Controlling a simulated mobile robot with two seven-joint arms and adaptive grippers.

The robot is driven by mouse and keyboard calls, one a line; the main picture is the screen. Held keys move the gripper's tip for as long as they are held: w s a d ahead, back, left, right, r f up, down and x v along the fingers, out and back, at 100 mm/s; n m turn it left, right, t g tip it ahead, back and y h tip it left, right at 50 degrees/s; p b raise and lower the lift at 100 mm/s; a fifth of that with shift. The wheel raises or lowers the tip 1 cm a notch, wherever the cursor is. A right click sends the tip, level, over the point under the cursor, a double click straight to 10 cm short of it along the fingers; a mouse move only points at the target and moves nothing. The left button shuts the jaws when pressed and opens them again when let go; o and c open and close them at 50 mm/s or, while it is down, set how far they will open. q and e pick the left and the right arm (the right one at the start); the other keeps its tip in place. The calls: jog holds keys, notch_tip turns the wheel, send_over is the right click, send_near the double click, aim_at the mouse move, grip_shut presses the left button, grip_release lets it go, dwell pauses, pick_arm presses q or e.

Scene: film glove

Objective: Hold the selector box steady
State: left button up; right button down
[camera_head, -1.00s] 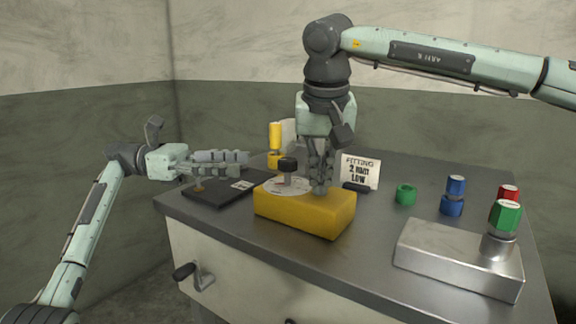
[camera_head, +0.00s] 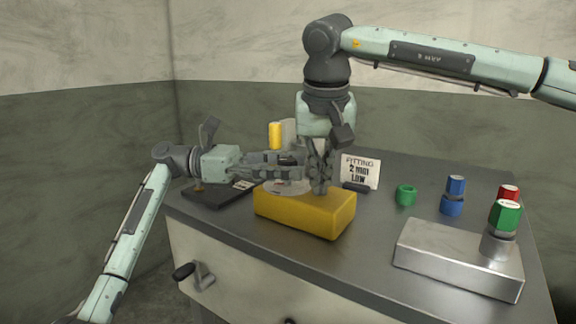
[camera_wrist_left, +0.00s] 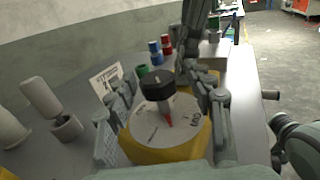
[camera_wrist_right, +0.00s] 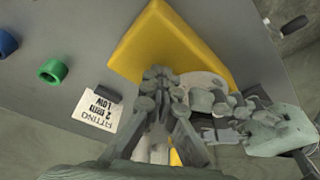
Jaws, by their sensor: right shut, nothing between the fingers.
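The yellow selector box (camera_head: 305,212) stands on the grey bench, with a pale dial (camera_wrist_left: 165,128) and a black knob (camera_wrist_left: 157,84) with a red pointer on its top. My left gripper (camera_head: 302,166) comes in level from the left over the box. Its fingers are apart, one on each side of the knob in the left wrist view; I cannot tell whether they touch it. My right gripper (camera_head: 320,190) points straight down, shut and empty, with its tips at the top of the box beside the dial. In the head view the left fingers hide most of the knob.
A card reading "FITTING 2 mm LOW" (camera_head: 360,172) stands behind the box. A green ring (camera_head: 405,195), blue fitting (camera_head: 453,195) and red fitting (camera_head: 509,193) stand right of it. A metal block (camera_head: 455,258) bears a green fitting (camera_head: 506,215). A dark plate (camera_head: 208,197) lies left.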

pick_arm(q)
jog(key=c, duration=1.1)
jog(key=shift+f, duration=0.1)
jog(key=shift+c, duration=0.2)
jog(key=shift+n+t, duration=0.3)
jog(key=shift+t, duration=0.2)
jog(key=n+t+y, duration=0.1)
jog(key=n+t, duration=0.1)
jog(key=t, duration=0.2)
jog(key=n+t+y, duration=0.1)
jog(key=n+t, duration=0.2)
jog(key=t, duration=0.1)
jog(key=shift+s+d+f, duration=0.1)
jog(key=shift+s, duration=0.05)
jog(key=n+t+y, duration=0.4)
jog(key=t, duration=0.1)
jog(key=shift+d+n, duration=0.2)
jog(key=shift+n, duration=0.1)
jog(key=shift+n+t+y, duration=1.1)
jog(key=shift+y, duration=0.1)
jog(key=shift+a+y, duration=0.15)
jog(key=shift+y, duration=0.15)
jog(key=o, duration=1.2)
jog(key=shift+a+r, duration=0.1)
jog(key=shift+r, duration=0.1)
